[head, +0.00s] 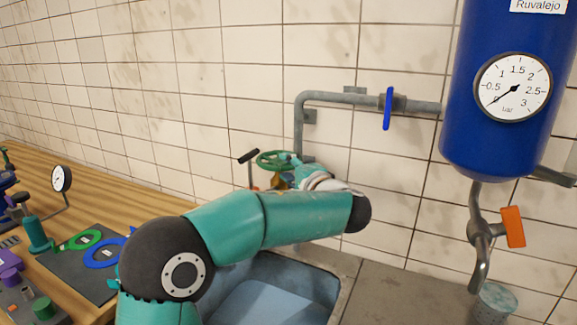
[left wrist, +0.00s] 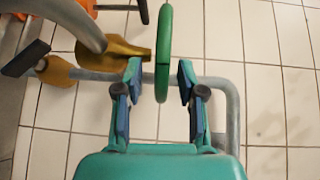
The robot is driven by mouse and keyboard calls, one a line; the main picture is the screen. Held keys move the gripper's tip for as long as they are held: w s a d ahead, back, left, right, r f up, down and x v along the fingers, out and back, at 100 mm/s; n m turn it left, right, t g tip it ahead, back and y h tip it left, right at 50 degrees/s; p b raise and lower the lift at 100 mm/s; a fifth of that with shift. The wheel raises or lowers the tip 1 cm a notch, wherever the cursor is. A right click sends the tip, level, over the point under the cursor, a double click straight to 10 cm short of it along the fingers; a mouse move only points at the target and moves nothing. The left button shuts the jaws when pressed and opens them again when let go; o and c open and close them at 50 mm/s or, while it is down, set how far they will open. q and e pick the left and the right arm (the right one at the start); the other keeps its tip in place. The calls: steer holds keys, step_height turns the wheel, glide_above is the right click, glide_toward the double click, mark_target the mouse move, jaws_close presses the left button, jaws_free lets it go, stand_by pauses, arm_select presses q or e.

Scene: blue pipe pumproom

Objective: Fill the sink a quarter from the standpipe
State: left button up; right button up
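The green handwheel (head: 272,160) of the standpipe is by the tiled wall behind the sink. My left gripper (head: 293,166) is at its right edge. In the left wrist view the handwheel rim (left wrist: 163,55) stands edge-on between the two open fingers of my left gripper (left wrist: 160,82), with a gap on each side. The brass valve body (left wrist: 128,51) and a curved grey spout (left wrist: 75,18) show to the left. The sink (head: 310,283) is partly hidden by my left arm; its inside looks bluish, and I cannot tell the water level. My right gripper is out of view.
A blue tank (head: 503,130) with a gauge (head: 513,87) hangs at the right, with an orange-handled tap (head: 512,227) below. A blue lever (head: 388,108) sits on the wall pipe (head: 345,98). A wooden bench (head: 100,190) with several tools is at the left.

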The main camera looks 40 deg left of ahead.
arm_select(q)
jaws_close()
steer(key=shift+s+f+m+t+b, duration=0.15)
steer(key=shift+f+m+t+b, duration=0.15)
steer(key=shift+b, duration=0.45)
steer(key=m+t+h+b, duration=0.1)
steer(key=t+b, duration=0.1)
steer(key=b, duration=0.1)
steer(key=s+a+m+t+h+b, duration=0.1)
steer(key=m+t+h+b, duration=0.1)
steer(key=b, duration=0.1)
steer(key=shift+s+f+m+t+b, duration=0.1)
steer(key=shift+s+m+t+b, duration=0.1)
steer(key=shift+m+t+b, duration=0.15)
steer(key=shift+s+a+m+t+h+b, duration=0.1)
steer(key=shift+m+t+h+b, duration=0.45)
steer(key=shift+t+h, duration=0.05)
steer(key=shift+s+a+m+t+h+b, duration=0.1)
steer(key=shift+m+t+h+b, duration=0.4)
steer(key=shift+t+h+b, duration=0.1)
steer(key=shift+r, duration=0.2)
steer(key=shift+c, duration=0.3)
jaws_free()
steer(key=shift+o, duration=0.3)
steer(key=shift+r, duration=0.1)
